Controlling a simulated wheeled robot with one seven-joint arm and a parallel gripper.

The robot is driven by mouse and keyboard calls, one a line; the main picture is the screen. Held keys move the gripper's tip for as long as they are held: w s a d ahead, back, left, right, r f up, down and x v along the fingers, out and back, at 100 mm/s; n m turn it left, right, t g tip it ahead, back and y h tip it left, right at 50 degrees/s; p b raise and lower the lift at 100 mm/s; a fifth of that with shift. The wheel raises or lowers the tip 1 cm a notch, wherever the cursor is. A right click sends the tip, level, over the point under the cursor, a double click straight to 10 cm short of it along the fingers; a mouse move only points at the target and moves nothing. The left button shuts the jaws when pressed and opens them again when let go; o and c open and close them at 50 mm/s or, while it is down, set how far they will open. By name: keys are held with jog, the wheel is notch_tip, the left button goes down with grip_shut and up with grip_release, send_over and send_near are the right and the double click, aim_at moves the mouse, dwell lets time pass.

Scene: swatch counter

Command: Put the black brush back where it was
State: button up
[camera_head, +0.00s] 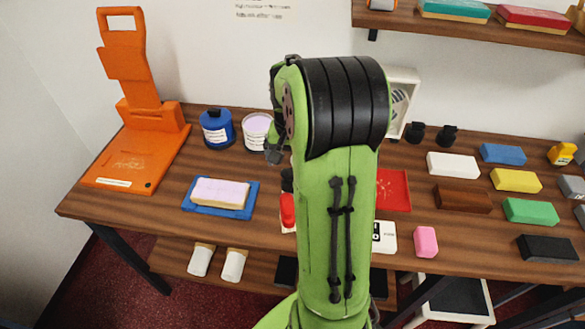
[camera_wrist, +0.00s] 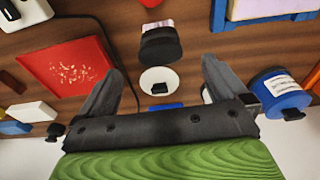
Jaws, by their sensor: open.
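My gripper (camera_wrist: 163,68) is open, with one dark finger on each side in the wrist view and nothing held between them. A dark rounded object (camera_wrist: 160,47) lies ahead between the fingers, apart from both; it may be the black brush, but I cannot tell for sure. A dark piece (camera_head: 287,180) shows beside my arm in the head view, mostly hidden by it. A white round item (camera_wrist: 158,80) with a black piece on it sits between the fingers in the wrist view. My arm hides much of the counter's middle.
A red tray (camera_head: 393,190) lies right of my arm. A blue jar (camera_head: 216,128) and a white jar (camera_head: 257,130) stand at the back left. A pale block rests on a blue tray (camera_head: 187,205). An orange stand (camera_head: 150,150) is far left. Several coloured blocks fill the right.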

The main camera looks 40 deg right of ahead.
notch_tip(320, 180, up, 3)
jog(key=shift+a+f, duration=0.15)
jog(key=s+a+r+n+t, duration=0.1)
jog(key=s+a+r+n, duration=0.1)
jog(key=a+r, duration=0.3)
jog(key=s+a+r+n+t, duration=0.1)
jog(key=s+a+r+n, duration=0.15)
jog(key=a, duration=0.55)
jog(key=s+a+r+n+t+y+p, duration=0.1)
jog(key=s+a+r+n+t+p, duration=0.1)
jog(key=s+a+n, duration=0.4)
jog(key=s+a, duration=0.3)
jog(key=s, duration=0.1)
jog(key=shift+s+r+t, duration=0.15)
jog(key=shift+t, duration=0.25)
jog(key=shift+d, duration=0.1)
